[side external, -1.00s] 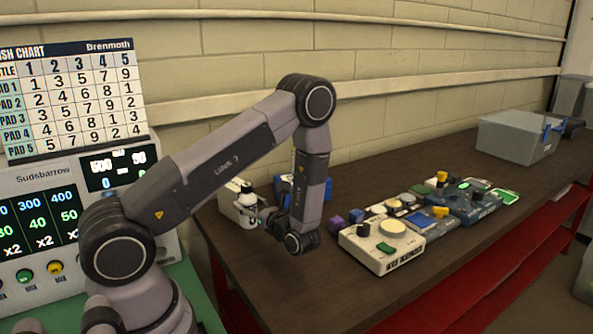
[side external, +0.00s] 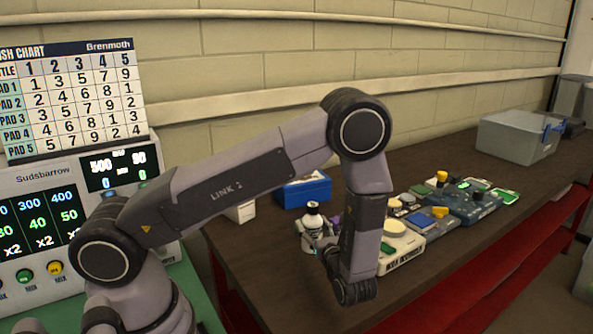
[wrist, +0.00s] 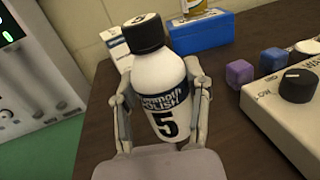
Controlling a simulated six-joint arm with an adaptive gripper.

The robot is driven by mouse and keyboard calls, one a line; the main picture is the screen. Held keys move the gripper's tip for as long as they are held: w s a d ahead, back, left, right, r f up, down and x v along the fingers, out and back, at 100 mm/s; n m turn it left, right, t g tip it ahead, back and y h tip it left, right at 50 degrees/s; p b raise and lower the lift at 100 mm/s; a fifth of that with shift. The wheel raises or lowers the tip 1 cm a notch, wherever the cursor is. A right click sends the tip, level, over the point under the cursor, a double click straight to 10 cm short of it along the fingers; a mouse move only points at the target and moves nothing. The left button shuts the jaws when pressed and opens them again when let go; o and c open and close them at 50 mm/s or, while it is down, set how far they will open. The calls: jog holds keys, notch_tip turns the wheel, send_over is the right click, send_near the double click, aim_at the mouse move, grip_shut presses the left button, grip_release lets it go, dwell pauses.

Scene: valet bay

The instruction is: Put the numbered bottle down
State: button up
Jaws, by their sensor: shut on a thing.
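The numbered bottle (wrist: 162,88) is white with a black cap, a dark polish label and a black number 5, seen in the wrist view. My gripper (wrist: 160,92) has a finger on each side of it and is shut on its body. In the side external view the bottle (side external: 311,228) is upright beside my wrist, in front of the blue box. Its base is partly hidden by my gripper (side external: 316,243), so I cannot tell whether it touches the bench.
A blue box (side external: 303,191) and a white box (side external: 240,212) stand behind. Purple and blue cubes (wrist: 239,73) and a white knob panel (wrist: 296,98) are to the right. The brown bench (side external: 262,268) is bare at front left. A wash chart (side external: 80,95) hangs left.

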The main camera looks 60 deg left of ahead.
jog(key=shift+f, duration=2.4)
jog(key=shift+f, duration=0.1)
jog(key=o, duration=1.2)
jog(key=shift+o, duration=0.2)
